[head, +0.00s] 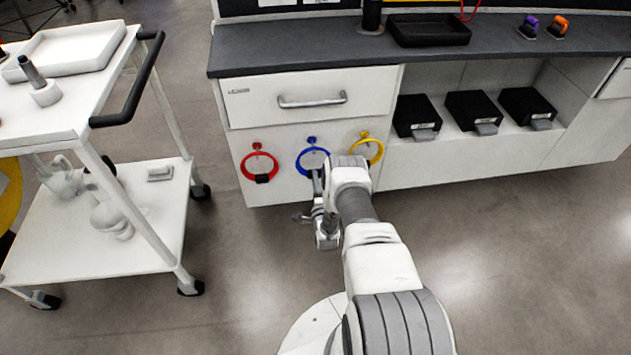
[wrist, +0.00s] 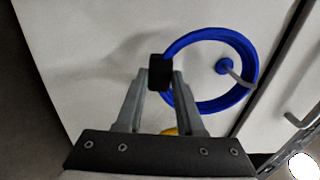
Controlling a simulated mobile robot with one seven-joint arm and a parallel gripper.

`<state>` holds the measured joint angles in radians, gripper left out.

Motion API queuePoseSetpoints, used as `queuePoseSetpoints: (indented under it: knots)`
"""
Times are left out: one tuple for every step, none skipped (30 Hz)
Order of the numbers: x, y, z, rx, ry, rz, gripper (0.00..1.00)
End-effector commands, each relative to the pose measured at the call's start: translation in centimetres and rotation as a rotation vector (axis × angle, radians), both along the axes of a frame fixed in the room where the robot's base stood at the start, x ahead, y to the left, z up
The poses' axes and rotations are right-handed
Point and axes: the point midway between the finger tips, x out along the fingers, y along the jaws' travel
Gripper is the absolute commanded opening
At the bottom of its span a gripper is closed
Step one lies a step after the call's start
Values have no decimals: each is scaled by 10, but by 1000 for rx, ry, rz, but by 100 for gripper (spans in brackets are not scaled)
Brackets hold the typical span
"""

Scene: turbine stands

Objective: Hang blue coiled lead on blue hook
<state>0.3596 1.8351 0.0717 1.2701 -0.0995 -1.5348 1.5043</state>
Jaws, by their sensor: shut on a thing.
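The blue coiled lead (head: 299,162) is a ring held up against the white cabinet front in the head view; it also shows in the wrist view (wrist: 236,42). My gripper (wrist: 160,88) is shut on the lead's black block (wrist: 160,70). The blue hook (head: 311,140) is at the top of the ring in the head view. In the wrist view the hook's blue base (wrist: 223,67) shows inside the ring, and its pale peg reaches across towards the ring's edge. I cannot tell whether the ring rests on the peg.
A red coil (head: 246,170) hangs on the red hook to the left, and a yellow coil (head: 379,152) on the yellow hook to the right. A drawer handle (head: 312,101) sticks out above. A white cart (head: 150,245) stands at left. Open floor lies at right.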

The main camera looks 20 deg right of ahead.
Motion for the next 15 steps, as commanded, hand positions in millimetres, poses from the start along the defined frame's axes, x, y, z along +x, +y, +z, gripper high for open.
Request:
queuePoseSetpoints:
  knots:
    - [1,-1,1,-1,-2,-1,0]
    - [2,-1,1,0,-2,-1,0]
    - [3,-1,1,0,-2,-1,0]
    - [3,-1,1,0,-2,-1,0]
    - [3,-1,1,0,-2,-1,0]
    - [3,-1,1,0,-2,-1,0]
    - [3,-1,1,0,-2,-1,0]
    - [3,-1,1,0,-2,-1,38]
    - [3,-1,1,0,-2,-1,46]
    - [3,-1,1,0,-2,-1,51]
    - [3,-1,1,0,-2,-1,56]
    - [3,-1,1,1,-1,-1,64]
    - [3,-1,1,1,-1,-1,69]
    - [3,-1,0,1,-1,-1,72]
    - [3,-1,0,1,-1,-1,72]
